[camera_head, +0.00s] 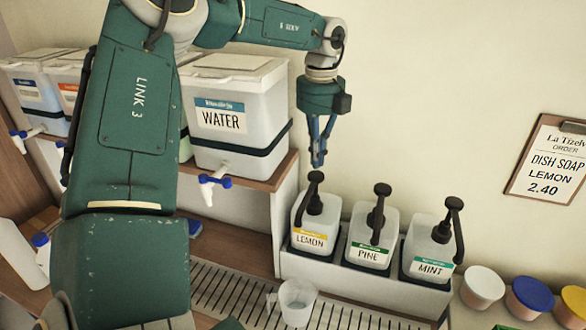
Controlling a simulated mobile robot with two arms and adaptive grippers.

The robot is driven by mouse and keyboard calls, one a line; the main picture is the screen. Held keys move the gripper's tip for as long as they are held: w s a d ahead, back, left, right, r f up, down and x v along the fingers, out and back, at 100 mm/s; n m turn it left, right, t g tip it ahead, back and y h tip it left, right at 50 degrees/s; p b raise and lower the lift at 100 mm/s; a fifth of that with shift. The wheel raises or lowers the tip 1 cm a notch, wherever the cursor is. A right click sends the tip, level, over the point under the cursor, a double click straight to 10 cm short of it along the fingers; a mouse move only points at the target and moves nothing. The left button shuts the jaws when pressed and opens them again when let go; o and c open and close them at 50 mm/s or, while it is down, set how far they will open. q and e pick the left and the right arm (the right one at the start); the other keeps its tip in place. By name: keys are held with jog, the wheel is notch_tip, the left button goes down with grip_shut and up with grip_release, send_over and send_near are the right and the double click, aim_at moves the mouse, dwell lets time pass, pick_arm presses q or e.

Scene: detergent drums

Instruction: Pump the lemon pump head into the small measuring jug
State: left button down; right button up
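The lemon bottle (309,222) is a white container with a yellow LEMON label, leftmost of three in a white rack. Its black pump head (315,183) stands up on top. My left gripper (318,162) points down just above this pump head; its fingertips come together with nothing visible between them. I cannot tell whether they touch the pump. The small clear measuring jug (297,302) stands on the slotted drip grate in front of the rack, below the lemon bottle. I cannot make out any liquid in it. My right gripper is out of view.
The pine bottle (369,247) and mint bottle (427,260) stand right of lemon. A WATER drum (236,122) with a blue-handled tap sits on a shelf at left. Several lidded tubs (482,286) stand at right. An order board (553,160) reads DISH SOAP LEMON 2.40.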

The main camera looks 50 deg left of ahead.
pick_arm(q)
jog(key=shift+r+p, duration=1.75)
jog(key=shift+r, duration=1.05)
